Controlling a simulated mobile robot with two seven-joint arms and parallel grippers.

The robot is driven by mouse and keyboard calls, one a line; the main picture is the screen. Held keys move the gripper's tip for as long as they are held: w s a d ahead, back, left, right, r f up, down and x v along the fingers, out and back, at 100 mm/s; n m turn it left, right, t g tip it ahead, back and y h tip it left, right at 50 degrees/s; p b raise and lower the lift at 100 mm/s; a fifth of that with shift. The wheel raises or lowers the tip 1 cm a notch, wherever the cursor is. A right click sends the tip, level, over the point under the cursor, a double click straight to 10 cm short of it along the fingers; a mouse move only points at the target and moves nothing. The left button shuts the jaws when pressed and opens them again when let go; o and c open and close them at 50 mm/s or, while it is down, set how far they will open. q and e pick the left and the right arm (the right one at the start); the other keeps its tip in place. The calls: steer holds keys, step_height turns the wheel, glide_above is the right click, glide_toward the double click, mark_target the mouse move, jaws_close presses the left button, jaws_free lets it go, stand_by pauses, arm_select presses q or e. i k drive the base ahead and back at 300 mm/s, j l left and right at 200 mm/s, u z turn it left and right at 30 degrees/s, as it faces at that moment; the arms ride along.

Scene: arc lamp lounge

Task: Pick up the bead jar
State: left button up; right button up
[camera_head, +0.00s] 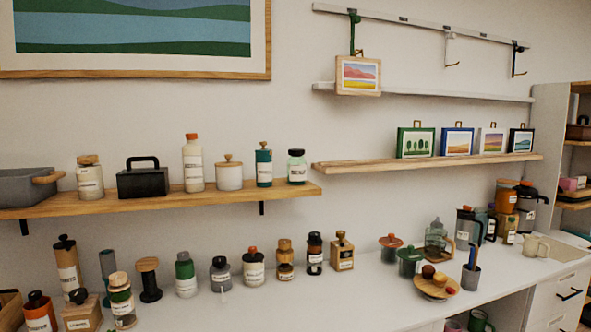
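Several jars and bottles carry white labels too small to read, so I cannot tell for certain which is the bead jar. On the wooden wall shelf stand a glass jar with a dark green lid (297,167), a cream jar with a wooden lid (230,173) and a wood-lidded jar (90,178). On the white counter stand a jar with layered contents (121,301), a grey jar (221,274) and a white jar with a dark shoulder and orange top (253,267). Neither of my grippers is in view.
The wall shelf (150,205) also holds a black box with a handle (143,179) and a grey bin (27,187). The white counter (330,300) has free room at its front middle. Pots, canisters and a carafe (437,240) crowd its right side.

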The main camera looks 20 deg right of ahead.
mark_target(297, 165)
steer(key=l+u, duration=0.1)
steer(key=u, duration=0.9)
steer(key=l+u, duration=0.4)
steer(key=k+l+u, duration=0.15)
steer(key=l+u, duration=0.15)
steer(key=u, duration=0.15)
steer(key=k+l+u, duration=0.25)
steer(key=l, duration=0.15)
steer(key=k+l+u, duration=0.35)
steer(key=k+l, duration=0.15)
steer(key=l, duration=0.15)
steer(key=k+l, duration=0.25)
steer(key=l+u, duration=0.05)
steer(key=l, duration=0.05)
